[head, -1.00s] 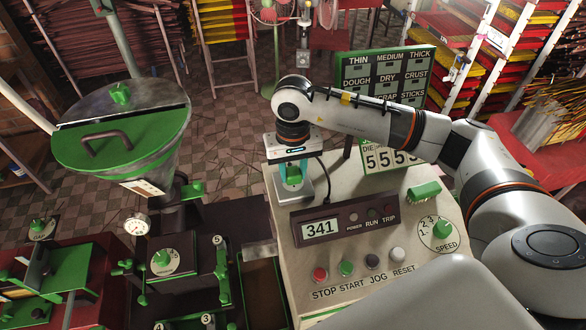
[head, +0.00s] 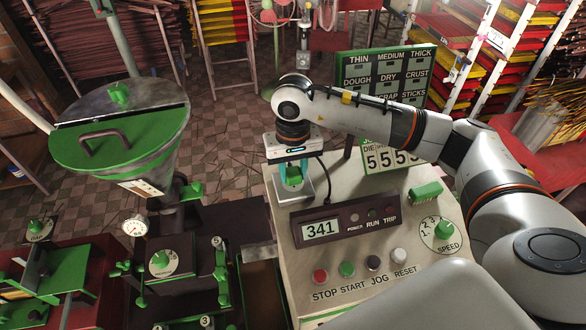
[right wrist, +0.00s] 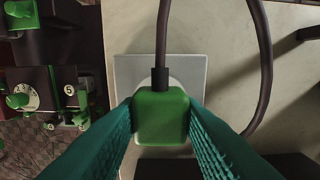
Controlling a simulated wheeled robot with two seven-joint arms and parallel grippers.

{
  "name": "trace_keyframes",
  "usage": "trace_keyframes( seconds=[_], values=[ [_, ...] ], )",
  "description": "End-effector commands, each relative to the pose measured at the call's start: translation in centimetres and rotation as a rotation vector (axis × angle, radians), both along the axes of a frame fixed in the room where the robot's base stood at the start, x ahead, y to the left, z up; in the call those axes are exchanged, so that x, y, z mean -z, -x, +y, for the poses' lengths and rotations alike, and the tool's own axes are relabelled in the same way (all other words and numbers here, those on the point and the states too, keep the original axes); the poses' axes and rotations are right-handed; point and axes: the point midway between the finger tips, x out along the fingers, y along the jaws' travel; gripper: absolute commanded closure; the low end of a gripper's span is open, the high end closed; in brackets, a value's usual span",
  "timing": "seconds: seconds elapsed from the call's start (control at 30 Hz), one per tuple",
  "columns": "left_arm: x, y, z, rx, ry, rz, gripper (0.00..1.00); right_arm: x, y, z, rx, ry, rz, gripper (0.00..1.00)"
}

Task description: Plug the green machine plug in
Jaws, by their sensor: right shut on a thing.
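The green plug (right wrist: 161,116) is a rounded block with a dark cable leaving its top end. My right gripper (right wrist: 160,125) is shut on it, one teal finger on each side. Behind the plug in the right wrist view is a pale square socket plate (right wrist: 197,70) with a round middle, mostly covered by the plug. I cannot tell whether the plug is in the socket or just in front of it. In the head view the plug (head: 293,174) shows below my right gripper, over the plate (head: 307,187) on the cream console. My left gripper is out of view.
The cream console (head: 345,235) carries a display box (head: 345,221) reading 341, several push buttons and a speed dial (head: 441,229). The dark cable (head: 325,185) loops beside the gripper. A green-lidded hopper machine (head: 140,135) stands left. A green sign board (head: 387,75) stands behind.

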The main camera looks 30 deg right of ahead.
Motion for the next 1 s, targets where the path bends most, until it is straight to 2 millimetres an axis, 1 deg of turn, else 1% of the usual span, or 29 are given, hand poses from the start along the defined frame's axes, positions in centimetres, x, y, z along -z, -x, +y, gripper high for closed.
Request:
trace_keyframes(
  seconds=[0.33,1.0],
  values=[
    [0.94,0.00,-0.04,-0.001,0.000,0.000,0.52,0.08,-0.03,-0.01,-0.001,0.001,-0.002,0.88],
    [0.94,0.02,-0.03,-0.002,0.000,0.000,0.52,0.00,-0.01,0.00,0.000,0.000,0.000,0.88]
  ],
)
